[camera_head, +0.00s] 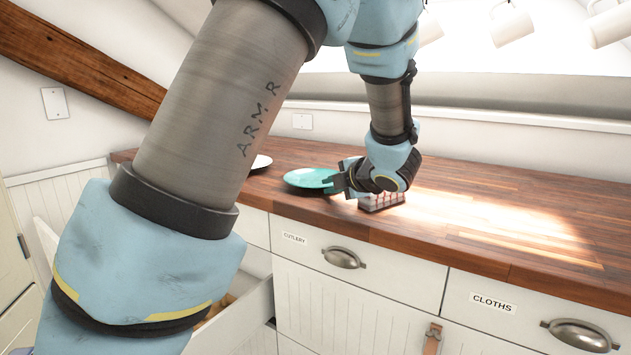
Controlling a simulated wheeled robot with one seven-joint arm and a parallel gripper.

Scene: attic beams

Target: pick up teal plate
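The teal plate (306,178) lies on the wooden counter (470,215), near the middle of the view. My gripper (336,184) is at the plate's right edge, low over the counter, with its fingers pointing left toward the plate. The fingers overlap the plate's right rim in this view. I cannot tell whether they grip the rim or are only beside it, and the gap between them is too small to make out. The plate's far right edge is hidden behind the gripper.
A white plate (262,162) shows partly behind my arm. A checked red-and-white item (382,202) sits under my wrist. A drawer (246,312) stands open below the counter at left. The counter's right side is clear; mugs (511,25) hang above.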

